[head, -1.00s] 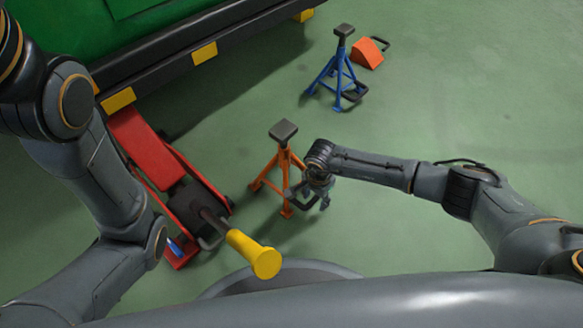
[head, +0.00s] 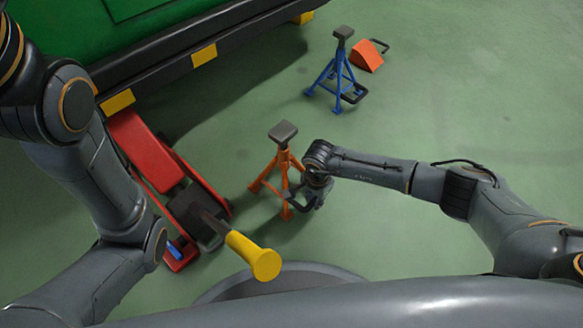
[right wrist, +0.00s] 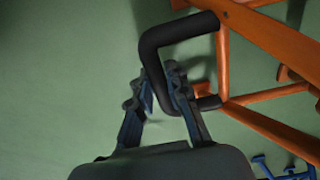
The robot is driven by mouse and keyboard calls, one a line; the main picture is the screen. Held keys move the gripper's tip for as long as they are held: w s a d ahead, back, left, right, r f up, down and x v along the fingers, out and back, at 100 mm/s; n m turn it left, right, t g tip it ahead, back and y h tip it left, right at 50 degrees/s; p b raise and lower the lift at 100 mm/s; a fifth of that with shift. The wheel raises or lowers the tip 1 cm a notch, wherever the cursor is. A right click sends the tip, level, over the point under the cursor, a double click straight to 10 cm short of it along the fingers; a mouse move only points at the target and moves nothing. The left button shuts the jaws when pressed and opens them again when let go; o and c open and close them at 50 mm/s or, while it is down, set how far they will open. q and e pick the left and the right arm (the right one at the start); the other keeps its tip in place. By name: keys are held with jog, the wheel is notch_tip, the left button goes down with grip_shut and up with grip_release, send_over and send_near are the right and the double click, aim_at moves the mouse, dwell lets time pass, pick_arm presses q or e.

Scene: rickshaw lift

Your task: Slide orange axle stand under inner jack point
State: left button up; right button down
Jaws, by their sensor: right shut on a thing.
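The orange axle stand (head: 283,160) stands upright on the floor, with a dark grey top pad and a black loop handle on its right side. My right gripper (head: 302,203) is at that handle, low beside the stand. In the right wrist view, its fingers (right wrist: 163,85) are closed at the lower part of the black handle (right wrist: 152,50), next to the orange legs (right wrist: 270,38). Yellow blocks mark the green vehicle's lower edge, one near the jack (head: 118,101) and one farther right (head: 203,54). Which is the inner jack point is unclear. My left gripper is out of view.
A red floor jack (head: 150,155) with a yellow-ended handle (head: 262,262) stands left of the orange stand, partly under the vehicle. A blue axle stand (head: 340,72) and an orange wedge (head: 367,58) are at the back. Floor between the stand and vehicle looks clear.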

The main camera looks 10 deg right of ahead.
jog(key=shift+w+a+b, duration=0.65)
jog(key=shift+w+a, duration=0.25)
jog(key=shift+w, duration=0.25)
jog(key=shift+w+a+b, duration=0.35)
jog(key=shift+w+b, duration=0.1)
jog(key=shift+w, duration=0.05)
jog(key=shift+w+a+b, duration=0.4)
jog(key=shift+w+b, duration=0.05)
jog(key=w+a+b, duration=0.2)
jog(key=b, duration=0.1)
jog(key=w+a+b, duration=0.2)
jog(key=w+b, duration=0.1)
jog(key=shift+w+b, duration=0.2)
jog(key=shift+b, duration=0.15)
jog(key=shift+w+a+r, duration=0.1)
jog(key=shift+w+a, duration=0.15)
jog(key=shift+r, duration=0.1)
